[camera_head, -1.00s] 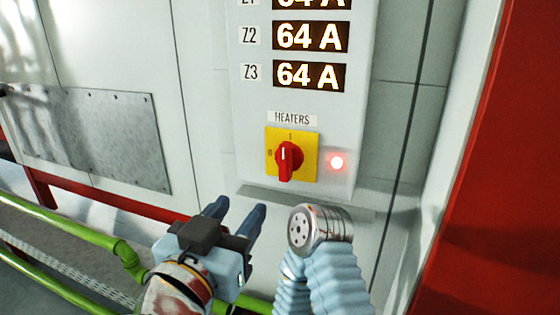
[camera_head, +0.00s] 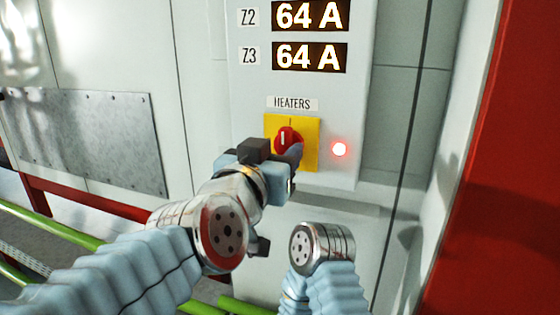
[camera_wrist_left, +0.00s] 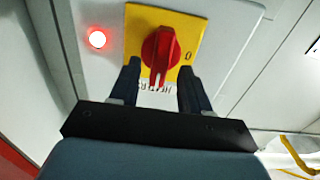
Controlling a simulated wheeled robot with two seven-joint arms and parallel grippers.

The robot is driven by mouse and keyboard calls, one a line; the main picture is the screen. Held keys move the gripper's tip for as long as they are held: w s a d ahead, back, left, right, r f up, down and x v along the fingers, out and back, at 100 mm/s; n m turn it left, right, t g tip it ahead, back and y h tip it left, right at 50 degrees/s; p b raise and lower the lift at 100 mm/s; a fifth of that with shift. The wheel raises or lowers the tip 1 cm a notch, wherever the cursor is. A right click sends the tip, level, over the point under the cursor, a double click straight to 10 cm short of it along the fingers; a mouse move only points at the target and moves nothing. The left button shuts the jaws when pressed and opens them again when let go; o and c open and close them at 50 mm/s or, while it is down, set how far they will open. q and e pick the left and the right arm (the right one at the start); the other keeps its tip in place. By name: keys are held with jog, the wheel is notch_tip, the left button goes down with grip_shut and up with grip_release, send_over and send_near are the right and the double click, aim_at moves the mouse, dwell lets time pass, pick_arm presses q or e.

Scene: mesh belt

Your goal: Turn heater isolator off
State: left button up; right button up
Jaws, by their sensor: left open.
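The heater isolator is a red rotary knob (camera_head: 286,138) on a yellow plate (camera_head: 308,155) under the HEATERS label (camera_head: 292,103). Its white mark points up in the head view. My left gripper (camera_head: 292,155) is in front of the plate and hides the knob's lower part. In the left wrist view the red knob (camera_wrist_left: 159,52) lies between the two open fingers of my left gripper (camera_wrist_left: 157,85), and I cannot tell whether they touch it. The "0" mark (camera_wrist_left: 188,57) shows beside the knob there. My right gripper is not in view.
A red lamp (camera_head: 339,149) glows right of the plate. The Z2 and Z3 displays (camera_head: 310,57) above read 64 A. Below the panel a grey ledge (camera_head: 340,198) juts out. Green rails (camera_head: 50,226) run at lower left and a red post (camera_head: 510,180) stands at right.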

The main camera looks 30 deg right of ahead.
pick_arm(q)
jog(key=shift+w+d, duration=0.45)
jog(key=shift+d, duration=0.1)
grip_shut()
